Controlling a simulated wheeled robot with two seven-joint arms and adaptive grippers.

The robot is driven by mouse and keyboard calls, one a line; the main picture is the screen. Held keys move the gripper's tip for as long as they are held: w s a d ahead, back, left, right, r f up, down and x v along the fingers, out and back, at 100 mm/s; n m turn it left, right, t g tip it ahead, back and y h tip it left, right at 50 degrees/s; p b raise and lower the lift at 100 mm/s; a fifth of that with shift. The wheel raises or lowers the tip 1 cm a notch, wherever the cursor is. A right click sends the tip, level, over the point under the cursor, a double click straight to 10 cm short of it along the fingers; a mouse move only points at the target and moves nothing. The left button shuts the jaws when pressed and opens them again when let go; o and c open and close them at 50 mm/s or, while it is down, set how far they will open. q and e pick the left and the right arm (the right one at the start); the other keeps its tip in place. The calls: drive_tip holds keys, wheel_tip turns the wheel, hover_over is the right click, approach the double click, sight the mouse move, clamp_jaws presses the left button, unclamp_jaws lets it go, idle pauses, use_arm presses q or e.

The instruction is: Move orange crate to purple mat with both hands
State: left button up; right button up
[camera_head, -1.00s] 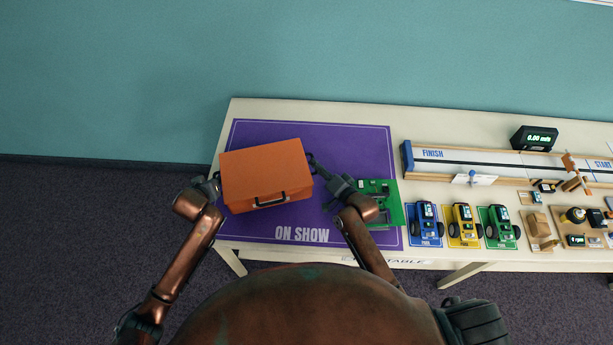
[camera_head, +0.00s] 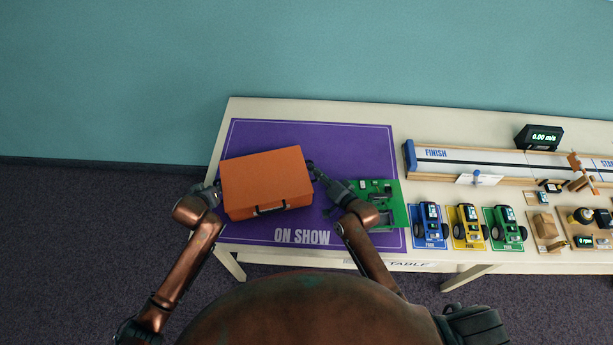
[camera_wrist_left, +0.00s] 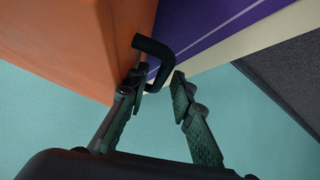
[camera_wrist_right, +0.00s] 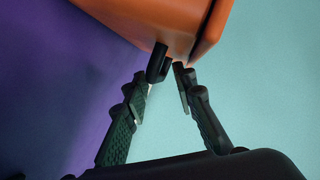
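The orange crate (camera_head: 265,180), a closed box with a dark front handle and a dark side handle at each end, is over the left part of the purple mat (camera_head: 350,140) and appears to rest on it. My left gripper (camera_head: 211,190) is at the crate's left side. In the left wrist view its fingers (camera_wrist_left: 158,84) are apart, with the black side handle (camera_wrist_left: 152,48) at the gap. My right gripper (camera_head: 320,174) is at the right side. In the right wrist view its fingers (camera_wrist_right: 163,78) are spread, with the other handle (camera_wrist_right: 157,62) at their tips.
A green circuit board (camera_head: 385,207) lies over the mat's right edge, close to my right gripper. Blue (camera_head: 431,226), yellow (camera_head: 469,227) and green (camera_head: 507,225) toy cars stand right of it. A track (camera_head: 480,160) runs behind them. The mat behind the crate is clear.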

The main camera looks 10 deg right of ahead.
use_arm(q)
drive_tip(key=shift+d, duration=0.15)
drive_tip(key=shift+s+r, duration=0.2)
drive_tip(key=shift+r, duration=0.05)
use_arm(e)
drive_tip(key=shift+s, duration=0.1)
use_arm(q)
drive_tip(key=v, duration=1.1)
drive_tip(key=shift+a+r, duration=0.15)
drive_tip(key=shift+a, duration=0.1)
use_arm(e)
drive_tip(key=v, duration=1.1)
drive_tip(key=shift+s+d, duration=0.25)
drive_tip(key=shift+s, duration=0.1)
use_arm(q)
drive_tip(key=shift+s, duration=0.15)
